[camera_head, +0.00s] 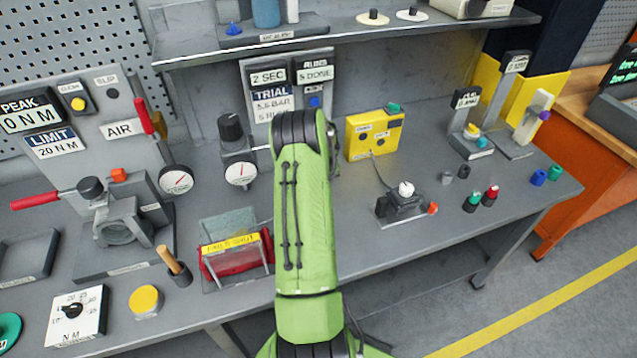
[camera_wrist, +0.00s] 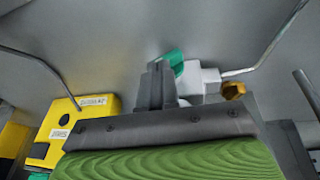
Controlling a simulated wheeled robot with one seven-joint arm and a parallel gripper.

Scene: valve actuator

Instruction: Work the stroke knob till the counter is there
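The panel at the back of the bench carries a counter plate (camera_head: 316,73) that seems to read "5 DONE", with a blue button below. No label reading "stroke" can be made out. A small device with a white round knob (camera_head: 406,188) and an orange knob (camera_head: 432,208) sits right of my arm. My gripper (camera_wrist: 160,84) shows as dark grey fingers in the wrist view; my green arm hides it in the head view. Its fingers overlap a teal part (camera_wrist: 172,60) beside a white block (camera_wrist: 200,82); contact and finger gap are unclear.
A yellow box (camera_head: 374,136) stands behind the small device, joined by a cable; a yellow box shows in the wrist view (camera_wrist: 75,125). A gauge (camera_head: 241,173) and black knob (camera_head: 231,128) stand left of my arm. Small coloured pegs (camera_head: 491,193) are at the right.

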